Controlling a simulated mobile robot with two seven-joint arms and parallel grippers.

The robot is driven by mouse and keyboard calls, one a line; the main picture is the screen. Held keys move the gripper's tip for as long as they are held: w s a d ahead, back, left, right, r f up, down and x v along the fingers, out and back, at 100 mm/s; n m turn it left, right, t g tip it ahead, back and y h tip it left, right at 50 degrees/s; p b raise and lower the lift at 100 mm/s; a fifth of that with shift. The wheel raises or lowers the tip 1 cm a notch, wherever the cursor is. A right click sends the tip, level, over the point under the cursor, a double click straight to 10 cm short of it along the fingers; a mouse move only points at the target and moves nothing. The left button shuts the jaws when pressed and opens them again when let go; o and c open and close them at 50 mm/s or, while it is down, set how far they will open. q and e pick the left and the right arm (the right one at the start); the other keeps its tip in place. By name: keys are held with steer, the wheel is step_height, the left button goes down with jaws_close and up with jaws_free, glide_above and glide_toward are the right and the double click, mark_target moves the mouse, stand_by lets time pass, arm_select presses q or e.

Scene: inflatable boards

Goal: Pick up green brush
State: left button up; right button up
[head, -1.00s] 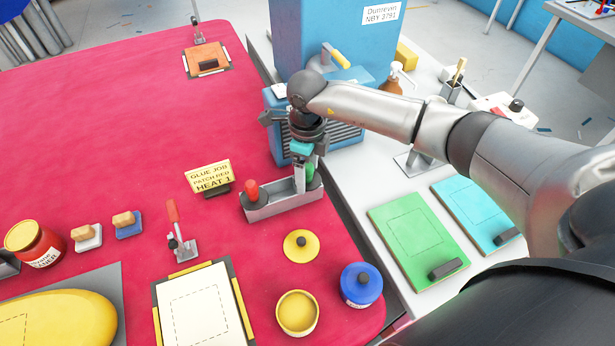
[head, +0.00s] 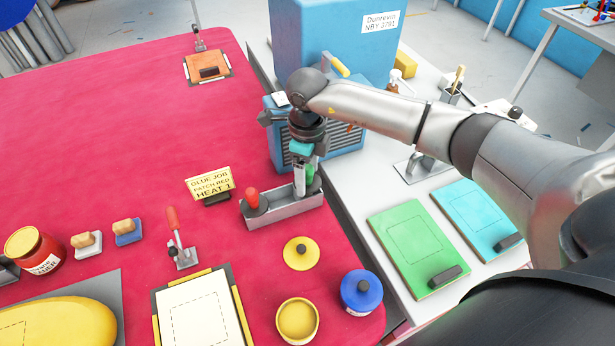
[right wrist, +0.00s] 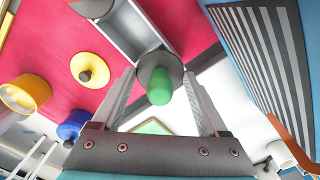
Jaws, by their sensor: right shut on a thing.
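The green brush (head: 310,174) stands upright at the right end of a grey metal tray (head: 284,209) on the red table. In the right wrist view the green brush (right wrist: 160,86) shows its green handle and round dark base between my fingers. My right gripper (head: 302,188) points down at that end of the tray and is shut on the brush; it also shows in the right wrist view (right wrist: 160,98). My fingers partly hide the brush in the head view. My left gripper is not in view.
A red-handled brush (head: 254,199) stands at the tray's left end. A yellow sign (head: 210,184) stands left of the tray. A yellow lid (head: 301,253), a yellow pot (head: 297,320) and a blue pot (head: 361,292) are in front. A blue machine (head: 330,60) stands behind.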

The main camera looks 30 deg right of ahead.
step_height(320, 180, up, 18)
steer(key=p, duration=0.1)
steer(key=shift+r, duration=0.1)
steer(key=o, duration=0.8)
steer(key=c, duration=0.6)
